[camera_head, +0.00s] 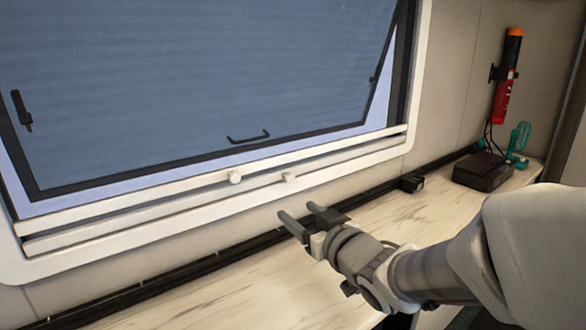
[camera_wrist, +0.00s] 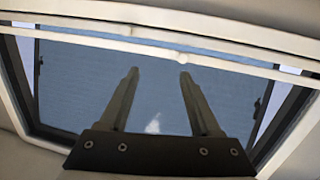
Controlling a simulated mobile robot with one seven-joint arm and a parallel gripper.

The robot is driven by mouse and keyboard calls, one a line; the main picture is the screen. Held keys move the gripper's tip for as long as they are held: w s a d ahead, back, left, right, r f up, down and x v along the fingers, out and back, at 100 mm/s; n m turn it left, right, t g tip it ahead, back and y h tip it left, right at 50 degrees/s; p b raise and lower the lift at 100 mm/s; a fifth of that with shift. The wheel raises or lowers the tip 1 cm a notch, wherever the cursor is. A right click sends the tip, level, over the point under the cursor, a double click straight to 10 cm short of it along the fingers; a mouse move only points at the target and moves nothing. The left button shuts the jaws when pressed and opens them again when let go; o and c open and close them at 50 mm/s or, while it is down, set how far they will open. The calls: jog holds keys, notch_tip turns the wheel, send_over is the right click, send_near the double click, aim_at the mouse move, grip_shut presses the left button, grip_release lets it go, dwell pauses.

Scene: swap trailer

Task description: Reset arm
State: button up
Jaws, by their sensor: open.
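My gripper (camera_head: 300,216) is open and empty, held above the counter in front of the window. In the wrist view its two fingers (camera_wrist: 158,75) stand apart with only the window behind them. My arm reaches in from the right side of the head view. The window (camera_head: 190,80) has a dark frame and a bluish pane that is tilted out of its white surround; it also shows in the wrist view (camera_wrist: 75,75). No object is in the gripper.
The pale marbled counter (camera_head: 250,290) runs below the window and looks mostly bare. A black box (camera_head: 483,171) stands at its far right end, beside a teal item (camera_head: 519,137). A red and black cylinder with an orange top (camera_head: 507,80) hangs on the wall above.

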jog(key=s+d+m+h, duration=0.2)
jog(key=d+m+h, duration=0.1)
jog(key=d+h, duration=0.3)
jog(key=s+d+f+m+g+h, duration=0.15)
jog(key=s+d+g, duration=0.25)
jog(key=s, duration=0.6)
jog(key=s+d+f+m+g+h, duration=0.1)
jog(key=s+d+f+m+g, duration=0.2)
jog(key=s, duration=0.7)
notch_tip(320, 180, up, 21)
jog(key=s+n+g+p, duration=0.1)
jog(key=g+p, duration=0.1)
jog(key=p, duration=1.9)
jog(key=shift+a+y, duration=0.15)
jog(key=shift+y, duration=0.2)
